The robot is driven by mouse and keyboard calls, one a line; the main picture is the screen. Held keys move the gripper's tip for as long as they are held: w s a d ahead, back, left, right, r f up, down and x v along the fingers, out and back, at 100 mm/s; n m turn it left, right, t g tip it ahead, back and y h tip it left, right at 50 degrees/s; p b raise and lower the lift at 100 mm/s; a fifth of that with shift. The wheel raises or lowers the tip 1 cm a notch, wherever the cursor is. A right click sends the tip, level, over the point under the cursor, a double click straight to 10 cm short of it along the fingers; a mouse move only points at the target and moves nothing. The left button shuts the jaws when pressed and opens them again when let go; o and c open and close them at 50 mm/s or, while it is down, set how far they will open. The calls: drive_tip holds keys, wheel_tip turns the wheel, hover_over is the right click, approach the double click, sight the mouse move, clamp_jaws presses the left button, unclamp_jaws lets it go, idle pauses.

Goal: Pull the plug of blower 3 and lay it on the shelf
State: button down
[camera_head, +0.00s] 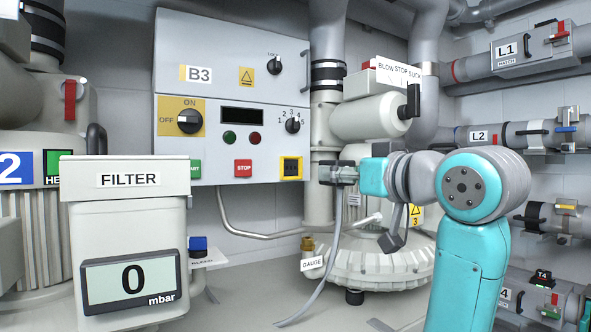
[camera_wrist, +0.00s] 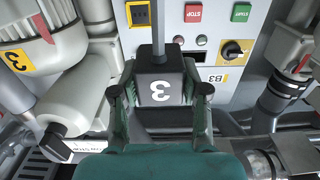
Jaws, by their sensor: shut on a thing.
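My gripper (camera_head: 341,173) is shut on the plug of blower 3. In the wrist view the plug (camera_wrist: 160,86) is a dark block with an upside-down white 3, between both fingers. A grey cable (camera_head: 334,238) hangs from the plug down to the surface below. The yellow-rimmed socket (camera_head: 291,168) sits at the lower right of the B3 panel; it also shows in the wrist view (camera_wrist: 139,13). The plug appears apart from the socket, to its right in the head view. I cannot make out a clear shelf.
The B3 control box (camera_head: 225,125) stands behind, with knobs and buttons. The blower (camera_head: 385,268) with a yellow 3 label is below and behind my arm. The FILTER housing (camera_head: 126,200) is at front left. A GAUGE tag (camera_head: 312,263) and pipes crowd the area.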

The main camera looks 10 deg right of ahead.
drive_tip(key=s+a, duration=0.2)
drive_tip(key=a, duration=0.5)
drive_tip(key=shift+s, duration=0.15)
idle(0.6)
drive_tip(key=shift+a, duration=0.1)
drive_tip(key=shift+f, duration=12.7)
drive_tip(key=shift+f, duration=0.85)
